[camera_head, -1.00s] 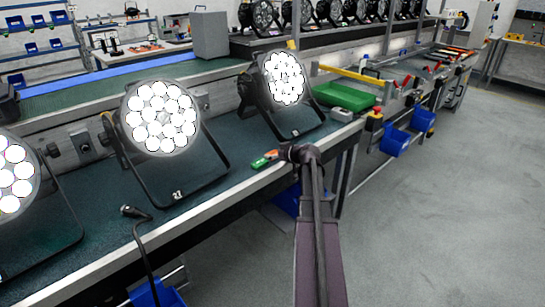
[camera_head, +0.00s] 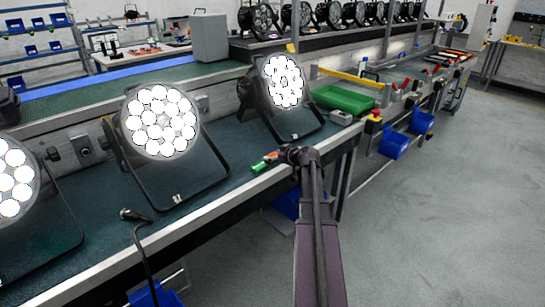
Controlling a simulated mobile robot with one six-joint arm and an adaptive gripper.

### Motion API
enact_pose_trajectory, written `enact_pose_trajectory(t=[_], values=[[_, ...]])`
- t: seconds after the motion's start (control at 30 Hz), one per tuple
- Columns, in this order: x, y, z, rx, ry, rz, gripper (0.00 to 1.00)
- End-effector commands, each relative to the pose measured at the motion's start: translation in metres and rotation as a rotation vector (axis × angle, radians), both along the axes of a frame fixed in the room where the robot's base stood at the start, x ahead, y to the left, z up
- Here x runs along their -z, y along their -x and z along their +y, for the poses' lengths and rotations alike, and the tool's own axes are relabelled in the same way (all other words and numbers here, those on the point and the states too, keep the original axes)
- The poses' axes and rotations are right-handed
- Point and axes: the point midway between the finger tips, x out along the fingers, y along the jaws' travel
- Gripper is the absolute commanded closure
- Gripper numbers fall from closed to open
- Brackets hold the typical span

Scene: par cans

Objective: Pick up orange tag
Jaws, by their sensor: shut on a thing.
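The orange tag (camera_head: 271,156) is a small orange-red piece at the front edge of the green-topped workbench, in front of the far lit par can. My gripper (camera_head: 280,154) reaches in from the right, low over the bench edge, and is shut on the orange tag. The fingers are small and dark, and their exact hold on the tag is hard to make out. A small green piece (camera_head: 258,167) lies just left of the orange tag, touching or very close to it. I cannot tell whether the orange tag is clear of the bench top.
Lit par cans stand along the bench, one (camera_head: 160,122) in the middle and one (camera_head: 284,82) behind my gripper. A black cable (camera_head: 136,235) hangs over the front edge. A green bin (camera_head: 343,97) sits further right. The floor at right is open.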

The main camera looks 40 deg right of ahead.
Motion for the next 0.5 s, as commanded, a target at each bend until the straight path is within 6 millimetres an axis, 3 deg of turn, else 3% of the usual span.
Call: enact_pose_trajectory(t=[0.4,0.5], values=[[-0.037,0.000,0.000,0.000,0.000,0.000,0.45],[-0.034,0.028,0.009,0.002,0.000,-0.001,0.45]])
